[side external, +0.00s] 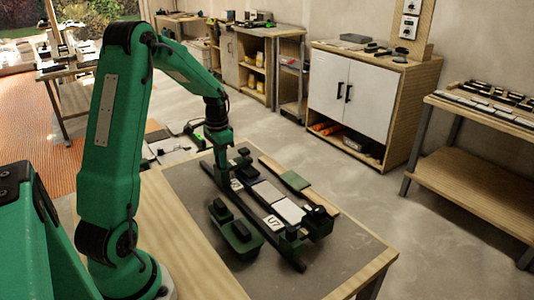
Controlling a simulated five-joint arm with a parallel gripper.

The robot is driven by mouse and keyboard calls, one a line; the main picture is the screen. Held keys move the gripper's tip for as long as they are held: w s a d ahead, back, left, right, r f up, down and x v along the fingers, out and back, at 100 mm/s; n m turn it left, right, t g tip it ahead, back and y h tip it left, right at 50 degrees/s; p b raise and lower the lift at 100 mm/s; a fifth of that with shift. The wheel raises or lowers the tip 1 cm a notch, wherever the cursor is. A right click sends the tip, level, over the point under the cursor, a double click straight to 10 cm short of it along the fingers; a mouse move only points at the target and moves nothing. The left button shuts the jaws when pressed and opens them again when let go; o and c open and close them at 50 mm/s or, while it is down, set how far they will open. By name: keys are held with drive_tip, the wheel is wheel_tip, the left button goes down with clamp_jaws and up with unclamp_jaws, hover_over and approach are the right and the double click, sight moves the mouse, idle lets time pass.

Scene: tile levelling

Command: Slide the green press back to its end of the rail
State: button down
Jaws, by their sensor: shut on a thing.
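My gripper (224,166) is above the far left end of the dark rail (278,238) on the work table. It is shut on the upper part of a dark green block, which I take to be the green press (241,165). My fingers partly hide the block, and the grip itself is too small to see well. Another dark green block (318,222) stands at the near right end of the row.
A dark green holder (237,235) with black blocks on it stands left of the rail. A green tile (295,180) lies on a wooden strip (270,164) behind the row. The grey mat (345,262) is clear at the near right.

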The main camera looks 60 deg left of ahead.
drive_tip(key=a, duration=1)
drive_tip(key=shift+w+a, duration=0.15)
drive_tip(key=shift+a, duration=0.05)
idle(0.6)
drive_tip(key=shift+r, duration=0.1)
drive_tip(key=c, duration=1.4)
unclamp_jaws()
drive_tip(key=shift+o, duration=0.4)
drive_tip(key=shift+d, duration=0.1)
wheel_tip(320, 180, up, 7)
